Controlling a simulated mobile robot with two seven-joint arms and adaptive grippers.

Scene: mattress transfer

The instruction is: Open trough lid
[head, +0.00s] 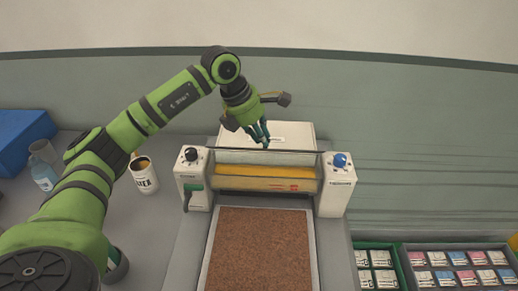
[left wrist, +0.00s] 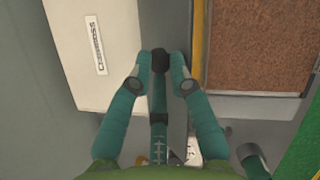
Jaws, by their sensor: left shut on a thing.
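The trough machine stands in the middle of the head view, with a white housing at each end and a yellow roller (head: 266,178) between them. The trough lid (head: 238,157) is a long pale, see-through-looking panel above the roller, with a dark upper edge. My left gripper (head: 262,140) reaches down from above to that edge, near its middle. In the left wrist view its teal fingers (left wrist: 162,80) are closed around the lid's edge, and they hide the contact. How far the lid is tilted is hard to tell. My right gripper is in neither view.
A black knob (head: 191,154) and a blue knob (head: 339,160) top the housings. A brown board (head: 258,250) lies in front. A white box (head: 291,133), labelled in the wrist view, is behind. A can (head: 144,178), bottle (head: 43,176) and blue bin (head: 20,140) stand left; card trays (head: 466,268) lie right.

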